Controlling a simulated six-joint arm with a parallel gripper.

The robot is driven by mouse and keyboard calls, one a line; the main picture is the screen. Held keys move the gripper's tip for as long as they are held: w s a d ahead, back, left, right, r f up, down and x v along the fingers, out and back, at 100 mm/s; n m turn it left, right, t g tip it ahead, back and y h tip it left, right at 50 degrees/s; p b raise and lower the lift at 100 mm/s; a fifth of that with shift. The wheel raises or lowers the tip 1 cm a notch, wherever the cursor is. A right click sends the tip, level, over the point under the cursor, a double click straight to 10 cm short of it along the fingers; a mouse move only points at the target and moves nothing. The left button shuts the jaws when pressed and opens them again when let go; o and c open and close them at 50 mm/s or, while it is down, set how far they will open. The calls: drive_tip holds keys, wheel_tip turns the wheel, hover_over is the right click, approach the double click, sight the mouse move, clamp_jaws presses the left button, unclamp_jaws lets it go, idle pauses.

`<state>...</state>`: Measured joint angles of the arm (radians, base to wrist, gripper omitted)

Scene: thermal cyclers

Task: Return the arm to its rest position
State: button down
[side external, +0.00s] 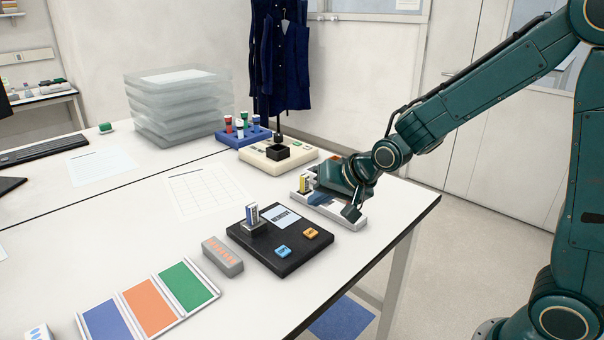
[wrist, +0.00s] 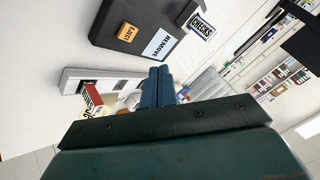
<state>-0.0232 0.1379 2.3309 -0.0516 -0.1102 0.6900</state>
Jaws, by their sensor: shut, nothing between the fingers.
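My gripper (side external: 320,198) is shut and empty. In the side view it is low at the table's right side, over or just above a light grey rack (side external: 347,216); I cannot tell whether it touches. In the wrist view its blue fingers (wrist: 157,87) are together. The rack also shows there (wrist: 100,74), beside the fingers, with a red and white labelled block (wrist: 92,98). A black device (side external: 262,252) stands in front of the gripper. Its screen (wrist: 160,45) reads "REMOVE", and a block labelled "CHECKS" (wrist: 201,27) stands upright at it. My arm is extended, reaching down from the upper right.
A yellow-marked block (side external: 304,184) stands at the rack beside my gripper. Behind are a cream device (side external: 262,160), a blue rack (side external: 229,139) with several tubes and stacked clear trays (side external: 176,105). A grey block (side external: 222,256) and coloured panels (side external: 150,307) lie in front. Space above the table is open.

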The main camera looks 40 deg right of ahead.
drive_tip(key=s+d+r+n+g, duration=0.1)
drive_tip(key=s+r+n, duration=0.2)
drive_tip(key=s, duration=1)
drive_tip(key=s+d+r+n+g+h, duration=0.1)
drive_tip(key=s+r+n, duration=0.3)
drive_tip(key=s, duration=0.9)
wheel_tip(320, 180, up, 2)
drive_tip(key=shift+d+r+g, duration=0.15)
drive_tip(key=shift+d+g, duration=0.05)
drive_tip(key=shift+g, duration=0.5)
